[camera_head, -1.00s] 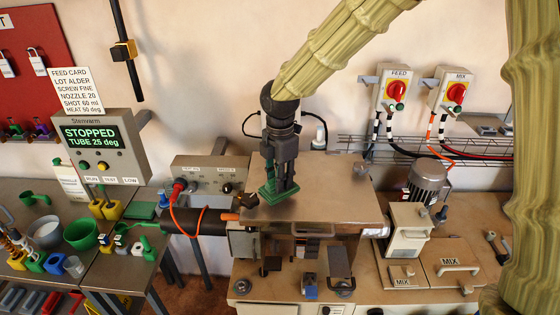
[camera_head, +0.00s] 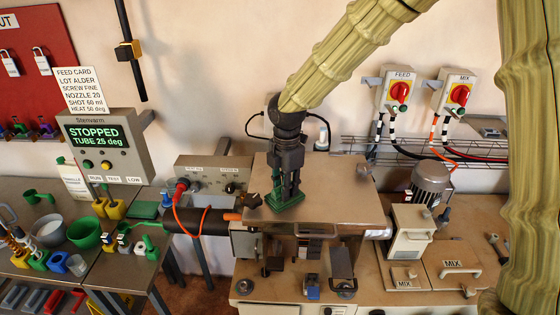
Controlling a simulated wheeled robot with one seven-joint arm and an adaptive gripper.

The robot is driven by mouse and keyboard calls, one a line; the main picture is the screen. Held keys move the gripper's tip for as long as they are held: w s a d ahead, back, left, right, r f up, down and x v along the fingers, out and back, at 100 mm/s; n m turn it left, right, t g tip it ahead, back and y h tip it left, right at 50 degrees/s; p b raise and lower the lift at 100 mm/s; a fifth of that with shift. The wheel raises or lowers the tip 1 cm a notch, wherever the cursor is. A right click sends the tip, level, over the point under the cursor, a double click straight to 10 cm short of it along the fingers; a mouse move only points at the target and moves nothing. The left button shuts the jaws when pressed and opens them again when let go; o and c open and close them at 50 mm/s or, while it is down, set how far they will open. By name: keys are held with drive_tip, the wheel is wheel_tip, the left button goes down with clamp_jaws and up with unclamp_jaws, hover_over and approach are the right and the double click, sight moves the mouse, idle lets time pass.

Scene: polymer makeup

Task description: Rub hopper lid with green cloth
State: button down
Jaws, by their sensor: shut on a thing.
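My gripper (camera_head: 286,192) points down and is shut on the green cloth (camera_head: 287,204), a small folded pad. The cloth appears to rest on the hopper lid (camera_head: 335,195), a flat grey-brown metal plate on top of the machine at the centre. The cloth is on the left part of the lid. My fingers hide part of the cloth, and I cannot tell how firmly it presses on the lid.
A small dark knob (camera_head: 252,201) stands at the lid's left edge. A control box (camera_head: 213,174) is behind on the left. A motor (camera_head: 431,184) and MIX lids (camera_head: 461,265) are on the right. The lid's right part is clear.

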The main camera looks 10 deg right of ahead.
drive_tip(key=shift+a, duration=0.4)
drive_tip(key=shift+w+r, duration=0.1)
drive_tip(key=shift+r, duration=3.9)
